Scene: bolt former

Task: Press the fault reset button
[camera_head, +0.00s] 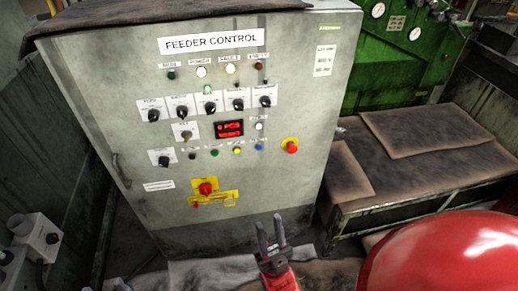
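The grey feeder control cabinet (110,75) stands upright ahead of me, its front panel facing me. A row of small buttons crosses the panel's middle: a black one (192,156), a green one (214,153), a yellow one (237,151) and a blue one (259,147). Their labels are too small to read, so I cannot tell which is fault reset. My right gripper (269,219) is below this row, near the cabinet's lower edge in the picture. Its two dark fingers are apart with nothing between them. My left gripper is not in view.
A red emergency stop (290,146) sits right of the buttons. A red rotary switch (206,188) on yellow is below. Several selector knobs and a red display (229,128) are above. A bench with brown sheets (430,130) stands at right. The panel's front looks unobstructed.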

